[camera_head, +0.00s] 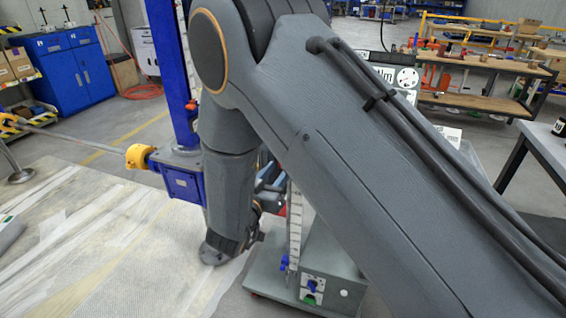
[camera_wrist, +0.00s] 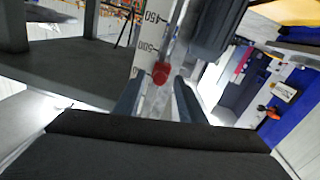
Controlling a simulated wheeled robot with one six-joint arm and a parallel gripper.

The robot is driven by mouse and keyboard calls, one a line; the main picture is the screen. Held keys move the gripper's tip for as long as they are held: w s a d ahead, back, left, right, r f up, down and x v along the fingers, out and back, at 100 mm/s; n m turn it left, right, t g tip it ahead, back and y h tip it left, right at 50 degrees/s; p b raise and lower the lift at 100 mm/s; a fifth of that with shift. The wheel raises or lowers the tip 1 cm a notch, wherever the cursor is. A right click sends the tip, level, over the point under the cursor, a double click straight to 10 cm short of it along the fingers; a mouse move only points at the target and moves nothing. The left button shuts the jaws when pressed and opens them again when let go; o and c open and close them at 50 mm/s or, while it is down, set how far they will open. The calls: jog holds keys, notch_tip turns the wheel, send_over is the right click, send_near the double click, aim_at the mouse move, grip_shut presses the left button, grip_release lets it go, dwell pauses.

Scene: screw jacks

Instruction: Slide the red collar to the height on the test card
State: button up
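A white scale (camera_wrist: 150,33) with black marks and the numbers 450 and 500 runs down between my fingers in the wrist view. A small red part (camera_wrist: 161,73), seemingly of the red collar, sits on it just below the 500 mark. My gripper (camera_wrist: 157,95) is open, one finger on each side of the scale and the red part; I cannot tell whether either touches. In the head view the scale (camera_head: 294,225) stands upright on a grey base; a bit of red shows beside it.
A blue column (camera_head: 172,70) with a yellow-collared rod (camera_head: 138,156) stands to the left. A black part (camera_wrist: 218,25) is close to the scale.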

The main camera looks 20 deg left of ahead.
aim_at(288, 210)
jog(key=shift+w+d, duration=0.15)
jog(key=shift+w, duration=0.75)
jog(key=shift+w+d, duration=0.1)
jog(key=shift+w, duration=0.8)
grip_shut()
jog(key=f+b, duration=0.5)
jog(key=f, duration=0.6)
jog(key=f+b, duration=0.4)
jog(key=f, duration=0.7)
jog(key=shift+s+d+f+b, duration=0.1)
jog(key=shift+d+f+b, duration=0.15)
jog(key=shift+b, duration=0.15)
grip_release()
jog(key=shift+r, duration=0.1)
